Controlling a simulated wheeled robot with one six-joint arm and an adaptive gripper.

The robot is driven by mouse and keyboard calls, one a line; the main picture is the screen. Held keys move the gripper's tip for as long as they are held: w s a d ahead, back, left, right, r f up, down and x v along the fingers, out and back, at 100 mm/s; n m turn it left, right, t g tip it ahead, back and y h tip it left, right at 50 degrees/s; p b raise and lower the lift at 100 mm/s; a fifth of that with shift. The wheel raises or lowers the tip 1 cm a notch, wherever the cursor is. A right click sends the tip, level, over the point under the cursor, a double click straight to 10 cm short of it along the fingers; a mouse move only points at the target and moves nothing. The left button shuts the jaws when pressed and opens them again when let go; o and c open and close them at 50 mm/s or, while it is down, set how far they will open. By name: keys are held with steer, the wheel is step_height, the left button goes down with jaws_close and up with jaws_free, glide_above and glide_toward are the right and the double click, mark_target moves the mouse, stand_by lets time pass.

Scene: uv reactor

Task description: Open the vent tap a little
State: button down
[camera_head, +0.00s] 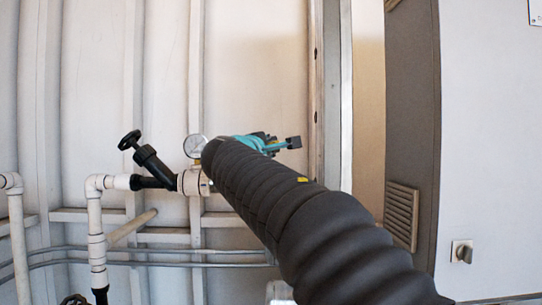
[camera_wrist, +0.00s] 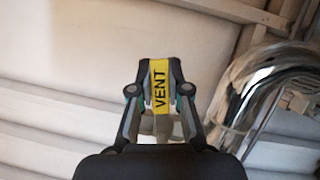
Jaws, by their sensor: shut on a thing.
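The vent tap shows in the wrist view as a yellow handle (camera_wrist: 159,88) with the black word VENT on it. My gripper (camera_wrist: 160,70) is shut on this handle, with one dark finger on each side of it. The tap's body is mostly hidden behind the fingers and the dark gripper housing. In the head view, my black sleeved arm reaches up and left and covers the tap. A teal and dark part of my wrist end (camera_head: 268,144) shows past the arm, and I cannot make out the yellow handle there.
A shiny curved metal pipe (camera_wrist: 262,88) is close on the right in the wrist view. In the head view, a round gauge (camera_head: 195,146), a black valve (camera_head: 150,160) and white pipes (camera_head: 96,225) are left of my arm. A grey cabinet (camera_head: 412,120) stands at right.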

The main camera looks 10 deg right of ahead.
steer(key=shift+a+r+n+t, duration=0.25)
steer(key=shift+r+n+t, duration=0.35)
steer(key=shift+n, duration=0.7)
steer(key=c, duration=1.1)
jaws_free()
steer(key=shift+w, duration=0.1)
steer(key=v, duration=1.2)
steer(key=shift+r, duration=0.1)
